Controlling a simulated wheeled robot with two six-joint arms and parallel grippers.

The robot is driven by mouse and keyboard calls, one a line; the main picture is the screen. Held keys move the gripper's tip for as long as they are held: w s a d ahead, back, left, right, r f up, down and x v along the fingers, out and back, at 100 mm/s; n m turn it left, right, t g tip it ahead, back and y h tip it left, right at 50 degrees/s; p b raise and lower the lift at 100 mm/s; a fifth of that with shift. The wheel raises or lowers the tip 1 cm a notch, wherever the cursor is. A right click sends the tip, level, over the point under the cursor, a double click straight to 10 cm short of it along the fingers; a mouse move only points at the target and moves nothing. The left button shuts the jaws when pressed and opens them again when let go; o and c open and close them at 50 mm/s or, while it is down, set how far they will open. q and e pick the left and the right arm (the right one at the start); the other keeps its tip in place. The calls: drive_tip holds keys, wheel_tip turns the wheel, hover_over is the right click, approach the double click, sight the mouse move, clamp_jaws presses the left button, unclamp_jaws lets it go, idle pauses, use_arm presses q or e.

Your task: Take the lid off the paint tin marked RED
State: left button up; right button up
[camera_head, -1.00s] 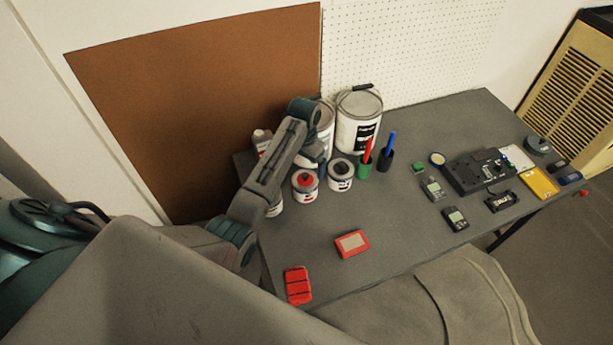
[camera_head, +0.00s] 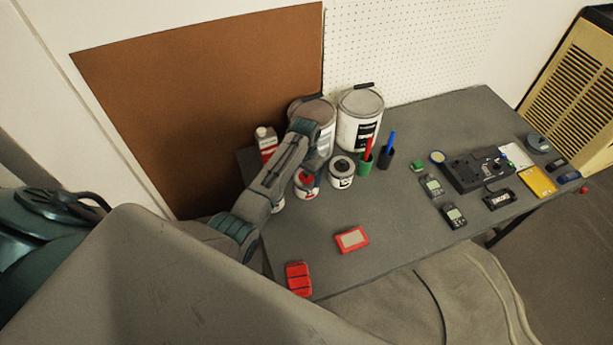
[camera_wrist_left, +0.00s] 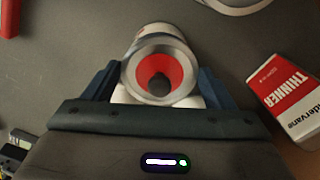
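The small white tin with a red lid (camera_head: 307,192) stands on the grey table, partly hidden by my left arm in the head view. Its label is too small to read. My left gripper (camera_wrist_left: 159,70) is open, one finger on each side of the lid. I cannot tell whether the fingers touch the rim. In the head view my left gripper (camera_head: 312,166) is just above the tin. My right gripper is not in view.
Large paint cans (camera_head: 358,120) stand behind. A thinner container (camera_head: 266,143) is at left, also in the wrist view (camera_wrist_left: 289,95). The front table holds two red items.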

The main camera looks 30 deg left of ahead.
use_arm(q)
drive_tip(key=shift+c, duration=1.2)
drive_tip(key=shift+r, duration=0.1)
